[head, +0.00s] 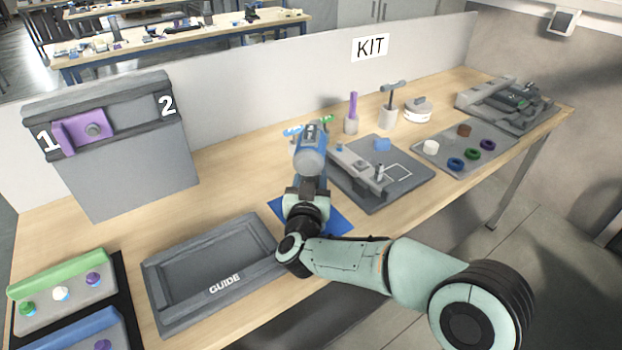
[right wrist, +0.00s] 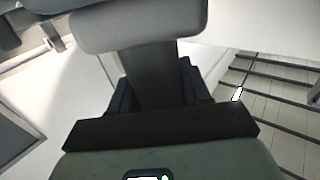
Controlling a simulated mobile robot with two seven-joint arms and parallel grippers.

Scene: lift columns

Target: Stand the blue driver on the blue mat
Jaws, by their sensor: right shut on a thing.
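The blue mat (head: 338,218) lies on the table near its front edge, partly hidden under my right arm. My right gripper (head: 307,186) is above the mat, pointing away from me, and is shut on a driver with a thick grey rounded body (head: 309,160) and blue parts. In the right wrist view, the grey held body (right wrist: 140,25) fills the top, with a narrower dark section between the jaws (right wrist: 155,90). The driver's lower end and any contact with the mat are hidden. My left gripper is not in view.
A grey GUIDE tray (head: 160,298) is left of the mat. A grey fixture plate (head: 405,188) is to the right. Small blue (head: 291,131) and green (head: 328,119) pieces show behind the driver. A purple-handled tool (head: 352,110) and a grey tray of rings (head: 435,160) stand farther right.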

